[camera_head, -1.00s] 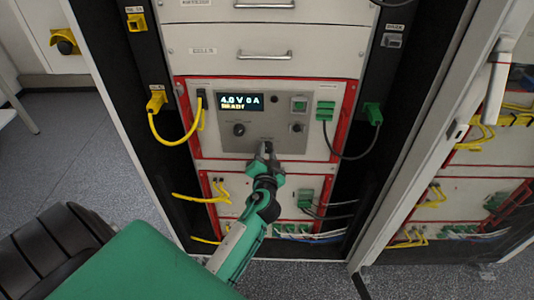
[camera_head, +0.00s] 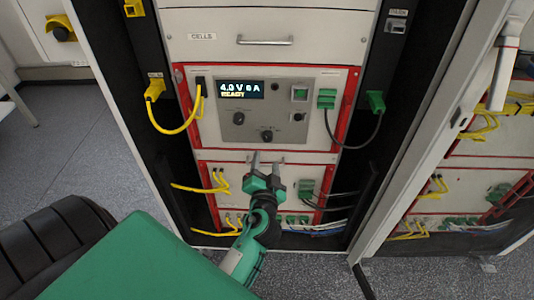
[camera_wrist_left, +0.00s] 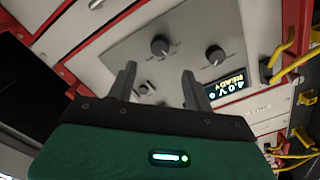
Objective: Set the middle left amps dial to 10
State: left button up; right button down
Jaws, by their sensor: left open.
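The cycler unit's grey panel (camera_head: 218,132) has a lit display (camera_head: 240,89) reading "4.0 V 0 A" and "READY". Two black dials sit under it, a left dial (camera_head: 239,118) and a lower right dial (camera_head: 267,136). Their labels are too small to read, so I cannot tell by label which is amps. My left gripper (camera_head: 268,155) is open and empty, just below the lower right dial and apart from it. In the left wrist view, its fingers (camera_wrist_left: 157,75) point toward the dials (camera_wrist_left: 160,45) and (camera_wrist_left: 215,55). My right gripper is out of view.
A yellow cable (camera_head: 172,142) hangs at left and a dark cable (camera_head: 352,158) at right. A drawer handle (camera_head: 265,42) is above. An open rack door (camera_head: 425,130) stands at right.

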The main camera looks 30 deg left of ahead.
pick_arm(q)
jog(key=shift+b+v, duration=0.4)
jog(key=shift+v, duration=2)
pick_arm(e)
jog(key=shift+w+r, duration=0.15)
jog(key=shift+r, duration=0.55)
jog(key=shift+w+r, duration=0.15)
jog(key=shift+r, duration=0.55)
pick_arm(q)
jog(key=shift+f, duration=0.1)
